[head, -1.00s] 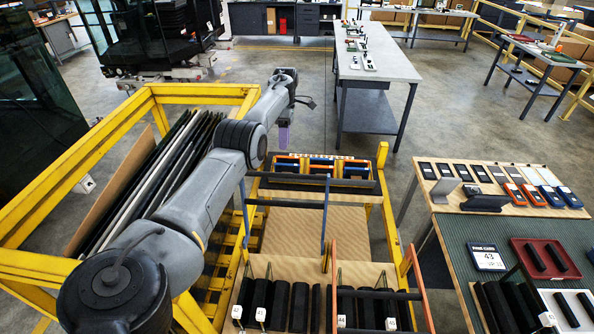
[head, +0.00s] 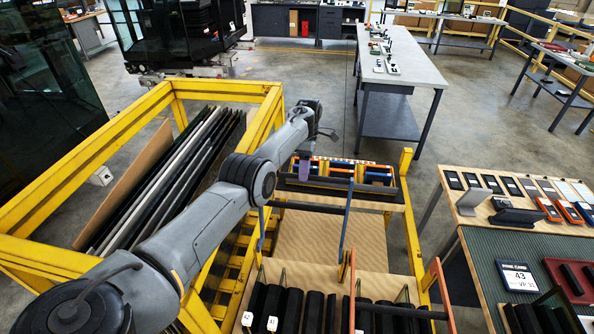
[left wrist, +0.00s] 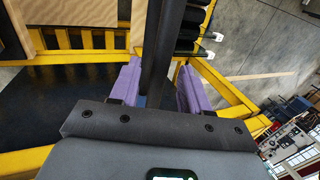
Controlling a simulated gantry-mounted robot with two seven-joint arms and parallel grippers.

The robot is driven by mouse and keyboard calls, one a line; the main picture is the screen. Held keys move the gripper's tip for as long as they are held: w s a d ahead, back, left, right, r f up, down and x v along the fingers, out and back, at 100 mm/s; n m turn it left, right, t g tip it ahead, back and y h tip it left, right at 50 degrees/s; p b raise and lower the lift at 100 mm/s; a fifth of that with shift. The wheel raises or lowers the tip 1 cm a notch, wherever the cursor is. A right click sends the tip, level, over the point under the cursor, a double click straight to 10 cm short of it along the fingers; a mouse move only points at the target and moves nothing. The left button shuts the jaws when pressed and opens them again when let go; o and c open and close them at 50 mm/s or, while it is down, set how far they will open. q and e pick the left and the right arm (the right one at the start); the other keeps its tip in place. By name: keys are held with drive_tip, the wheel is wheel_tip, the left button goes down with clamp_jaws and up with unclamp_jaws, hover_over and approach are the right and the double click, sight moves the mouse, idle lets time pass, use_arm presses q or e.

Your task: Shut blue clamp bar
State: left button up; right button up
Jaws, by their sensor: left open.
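The blue clamp bar (head: 346,222) stands on the yellow trolley, with two blue side arms and a dark crossbar (head: 318,207) between them. It looks raised above the tan board. My left gripper (head: 304,172) has purple fingers and hangs just beyond the crossbar, over the rear tray. In the left wrist view the left gripper (left wrist: 158,67) is open, its fingers apart. A dark bar (left wrist: 162,45), probably the crossbar, runs between them in the picture; I cannot tell whether it touches either. My right gripper is not in view.
An orange clamp bar (head: 441,285) stands at the trolley's near end, above black parts with white tags. The rear tray (head: 395,193) holds orange and blue items. A yellow rack of panels (head: 55,255) is at left. A workbench (head: 454,207) is at right.

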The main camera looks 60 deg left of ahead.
use_arm(q)
drive_tip(key=shift+c, duration=0.3)
clamp_jaws()
drive_tip(key=shift+r, duration=0.1)
